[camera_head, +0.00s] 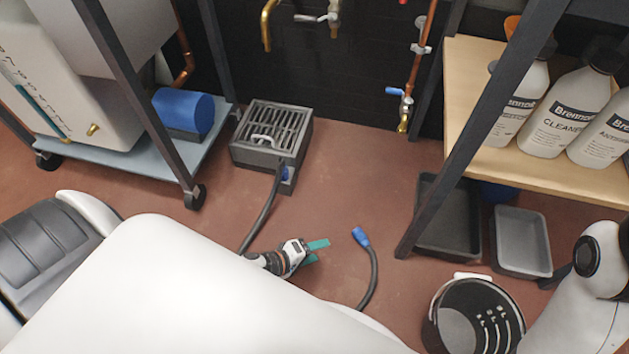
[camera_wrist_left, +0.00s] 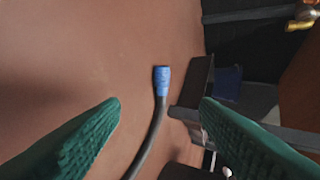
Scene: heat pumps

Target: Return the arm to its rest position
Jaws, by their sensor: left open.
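My left gripper (camera_head: 318,251) shows in the head view above the reddish floor, its green fingers spread and empty. The same fingers show wide apart in the left wrist view (camera_wrist_left: 160,112). A black hose with a blue end (camera_head: 361,237) lies to the right of the fingers, apart from them. In the left wrist view the blue hose end (camera_wrist_left: 162,80) appears between and beyond the fingers. My large white left arm (camera_head: 200,290) fills the lower left of the head view. My right arm (camera_head: 590,290) shows at the right edge; its gripper is out of view.
A grey grated box (camera_head: 271,135) with a hose stands on the floor. A black bucket (camera_head: 470,318) stands at lower right, near grey trays (camera_head: 521,240) under a wooden shelf (camera_head: 470,90) with white bottles (camera_head: 565,110). A wheeled cart (camera_head: 130,150) stands left. Floor between is partly clear.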

